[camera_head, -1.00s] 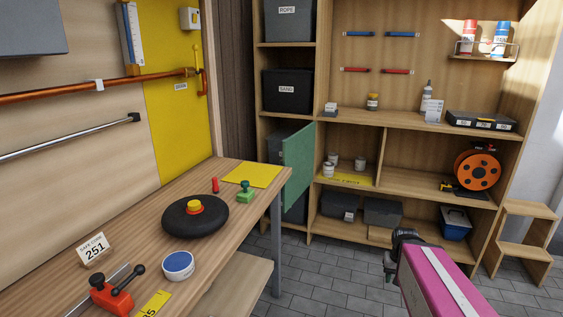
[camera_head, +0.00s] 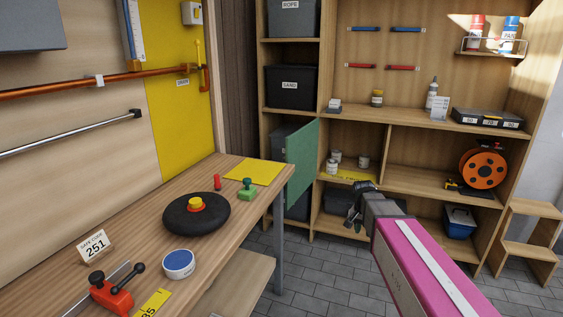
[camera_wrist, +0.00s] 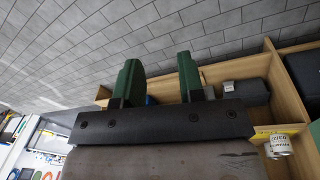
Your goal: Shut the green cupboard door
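My gripper (camera_head: 354,207) is to the right of the door and lower, in front of the lower shelves, apart from the door as far as I can see. In the wrist view my gripper (camera_wrist: 158,80) has its two green fingers spread with nothing between them.
The workbench (camera_head: 130,225) reaches close to the door on the left, with a green-handled stamp (camera_head: 247,189) near its corner. The shelf unit (camera_head: 425,137) stands behind my gripper, with several tins inside. A step stool (camera_head: 528,240) stands right. Grey floor lies between.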

